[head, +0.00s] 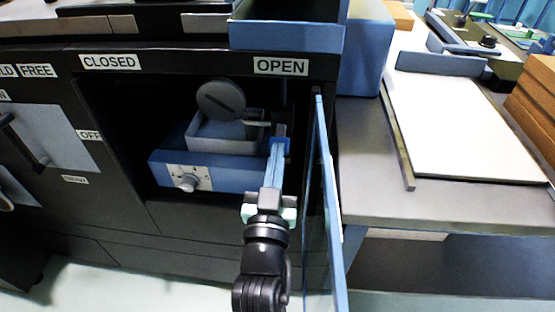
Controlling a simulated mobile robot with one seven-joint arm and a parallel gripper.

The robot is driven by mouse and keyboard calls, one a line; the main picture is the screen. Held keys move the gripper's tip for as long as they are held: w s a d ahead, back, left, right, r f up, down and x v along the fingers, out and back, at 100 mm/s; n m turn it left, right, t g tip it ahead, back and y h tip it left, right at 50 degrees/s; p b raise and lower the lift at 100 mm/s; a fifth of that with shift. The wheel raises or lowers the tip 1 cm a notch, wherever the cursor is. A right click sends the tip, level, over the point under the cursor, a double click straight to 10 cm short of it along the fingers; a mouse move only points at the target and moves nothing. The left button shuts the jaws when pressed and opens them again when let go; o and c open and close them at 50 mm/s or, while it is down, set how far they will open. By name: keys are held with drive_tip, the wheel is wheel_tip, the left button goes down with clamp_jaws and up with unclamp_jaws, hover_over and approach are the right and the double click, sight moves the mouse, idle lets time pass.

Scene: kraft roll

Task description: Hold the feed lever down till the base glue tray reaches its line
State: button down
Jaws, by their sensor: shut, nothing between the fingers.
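The glue tray (196,133), a grey-blue open box, sits on a blue unit (222,172) inside the dark compartment. A round dark disc with a slot (221,100) partly covers the tray, so its fill level and any line are not visible. A short grey bar (256,124), possibly the feed lever, juts out to the right of the disc. My gripper (280,145) reaches into the compartment at the unit's right side, shut and empty. Its tip is close to the bar's right end; I cannot tell whether they touch.
A blue door (327,200) stands open just right of my arm. The compartment's frame has CLOSED and OPEN labels (281,66). A bench with a white board (465,125) stands at right.

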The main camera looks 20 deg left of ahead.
drive_tip(key=shift+w+f+t+b, duration=0.1)
drive_tip(key=shift+f+t+b, duration=0.6)
drive_tip(key=shift+b, duration=2.25)
drive_tip(key=shift+r+p, duration=0.15)
drive_tip(key=shift+p, duration=0.15)
